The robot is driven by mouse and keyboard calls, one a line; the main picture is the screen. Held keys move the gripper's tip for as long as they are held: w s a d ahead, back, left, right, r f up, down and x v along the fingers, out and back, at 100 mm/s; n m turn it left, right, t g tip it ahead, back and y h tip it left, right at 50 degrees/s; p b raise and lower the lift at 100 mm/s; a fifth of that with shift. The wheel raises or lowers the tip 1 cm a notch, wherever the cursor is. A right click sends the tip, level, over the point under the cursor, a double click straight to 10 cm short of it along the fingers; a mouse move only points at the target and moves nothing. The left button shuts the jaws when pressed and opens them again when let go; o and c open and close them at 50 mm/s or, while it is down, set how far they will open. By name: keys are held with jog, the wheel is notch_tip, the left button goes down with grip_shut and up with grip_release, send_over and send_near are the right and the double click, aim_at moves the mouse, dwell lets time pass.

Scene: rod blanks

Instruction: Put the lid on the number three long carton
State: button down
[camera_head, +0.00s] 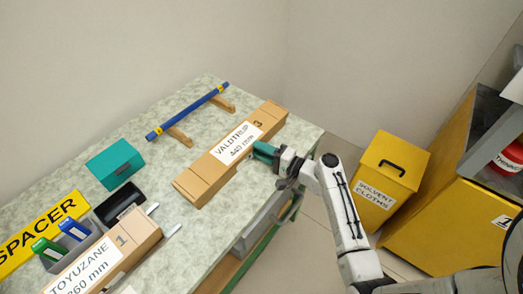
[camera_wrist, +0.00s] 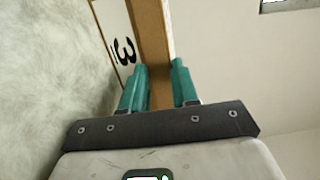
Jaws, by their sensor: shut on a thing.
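The number three long carton (camera_head: 210,175) is a brown box lying lengthwise on the bench, with a white label reading VALDTRUP 440 mm and a 3 near its far end. My gripper (camera_head: 264,151) is at its right long side, past the middle. In the wrist view, my gripper (camera_wrist: 160,85) has its green fingers on both sides of a narrow brown part of the carton (camera_wrist: 153,40), with the 3 on the label just left of it. I cannot tell whether this part is the lid or the body. No separate lid shows apart from the carton.
A blue rod (camera_head: 187,110) rests on wooden supports behind the carton. A teal box (camera_head: 114,163), a black tray (camera_head: 120,201), a yellow SPACER sign (camera_head: 40,232) and the number one carton (camera_head: 125,240) stand left. A yellow solvent cloths bin (camera_head: 390,170) stands right of the bench.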

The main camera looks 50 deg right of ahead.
jog(key=c, duration=0.8)
grip_release()
jog(key=shift+c, duration=0.2)
jog(key=s+d+b, duration=0.1)
jog(key=s, duration=1.1)
jog(key=shift+d+b, duration=0.3)
jog(key=shift+d, duration=0.1)
